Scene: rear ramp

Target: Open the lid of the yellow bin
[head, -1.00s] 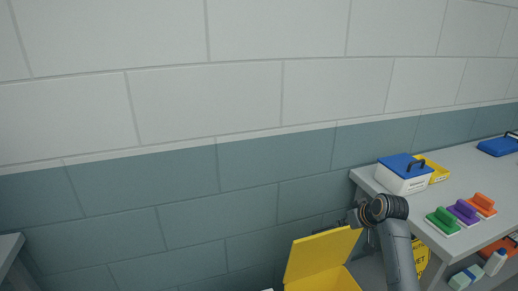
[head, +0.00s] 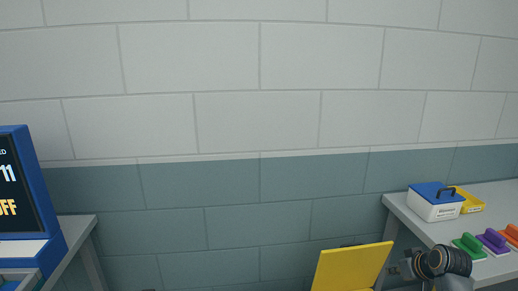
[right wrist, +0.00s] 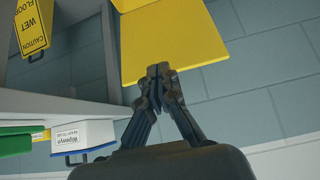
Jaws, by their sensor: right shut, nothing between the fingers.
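The yellow bin's lid (head: 352,268) stands raised and tilted at the bottom of the head view; the bin body is cut off below. In the right wrist view the lid (right wrist: 175,42) is a flat yellow panel, with a little of the bin at its upper left. My right gripper (head: 394,270) is just right of the lid in the head view. In the right wrist view its fingers (right wrist: 158,72) are shut and empty, overlapping the lid's near edge; I cannot tell whether they touch it. My left gripper is not in view.
A grey table (head: 410,220) at right holds a white box with a blue lid (head: 436,203), a yellow tray (head: 470,203) and colored-handled brushes (head: 468,246). A blue-framed screen (head: 18,195) stands at left. A yellow wet-floor sign (right wrist: 31,25) shows in the wrist view. A block wall is behind.

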